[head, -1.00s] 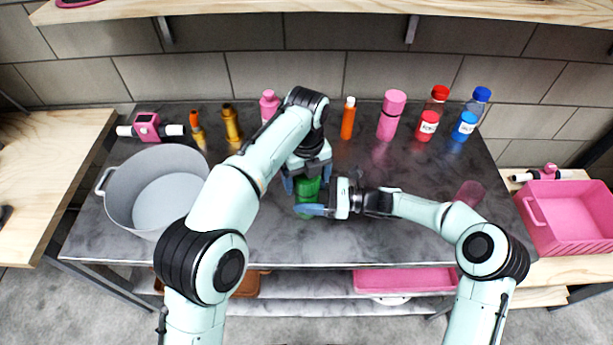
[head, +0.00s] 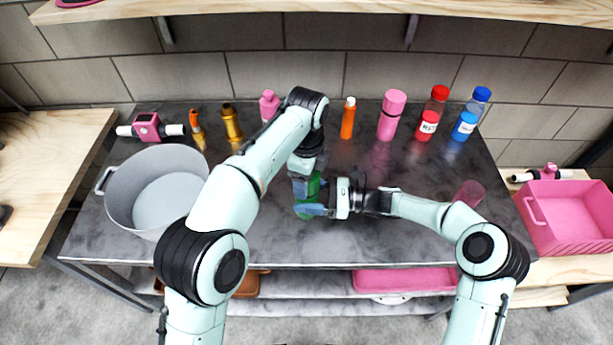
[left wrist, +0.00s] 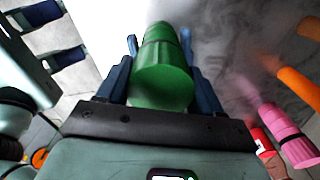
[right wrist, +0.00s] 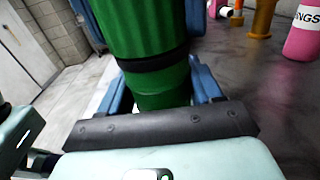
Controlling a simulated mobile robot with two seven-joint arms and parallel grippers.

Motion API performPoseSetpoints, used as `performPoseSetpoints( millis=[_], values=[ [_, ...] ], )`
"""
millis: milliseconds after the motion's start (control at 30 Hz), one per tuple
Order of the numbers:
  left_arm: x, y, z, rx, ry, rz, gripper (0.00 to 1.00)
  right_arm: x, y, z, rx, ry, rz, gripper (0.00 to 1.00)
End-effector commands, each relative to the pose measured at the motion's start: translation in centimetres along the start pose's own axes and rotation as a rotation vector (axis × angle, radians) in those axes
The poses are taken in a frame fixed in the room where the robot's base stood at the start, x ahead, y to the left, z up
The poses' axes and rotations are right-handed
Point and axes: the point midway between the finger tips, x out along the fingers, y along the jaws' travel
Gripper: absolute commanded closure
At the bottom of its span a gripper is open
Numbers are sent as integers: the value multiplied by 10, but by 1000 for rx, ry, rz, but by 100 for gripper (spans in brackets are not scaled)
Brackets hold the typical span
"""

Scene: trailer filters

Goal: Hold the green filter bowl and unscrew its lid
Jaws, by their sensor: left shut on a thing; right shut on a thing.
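The green filter stands upright on the dark worktop near the middle, mostly hidden by my grippers in the head view. Its ribbed green lid (right wrist: 140,25) sits above a black ring, and the smooth green bowl (right wrist: 162,90) is below. My left gripper (head: 307,190) comes from above and is shut on the lid, which also shows between its blue fingers in the left wrist view (left wrist: 163,80). My right gripper (head: 312,210) comes from the right and is shut on the bowl below the ring. I cannot see any gap between lid and bowl.
A grey pot (head: 160,190) stands at the left. Several bottles line the back, including an orange bottle (head: 348,118) and a pink bottle (head: 391,115). A pink cup (head: 470,193) and a pink crate (head: 568,215) are at the right. The front right worktop is clear.

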Motion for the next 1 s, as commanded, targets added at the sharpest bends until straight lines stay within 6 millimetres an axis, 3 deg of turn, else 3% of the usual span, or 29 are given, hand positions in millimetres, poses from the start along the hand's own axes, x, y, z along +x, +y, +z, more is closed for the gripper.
performPoseSetpoints(
  millis=[1000],
  values=[
    [-2, 0, -1, -2348, -1, -2, 71, 0, 0, 0, 1, 1, -1, 100]
  ],
)
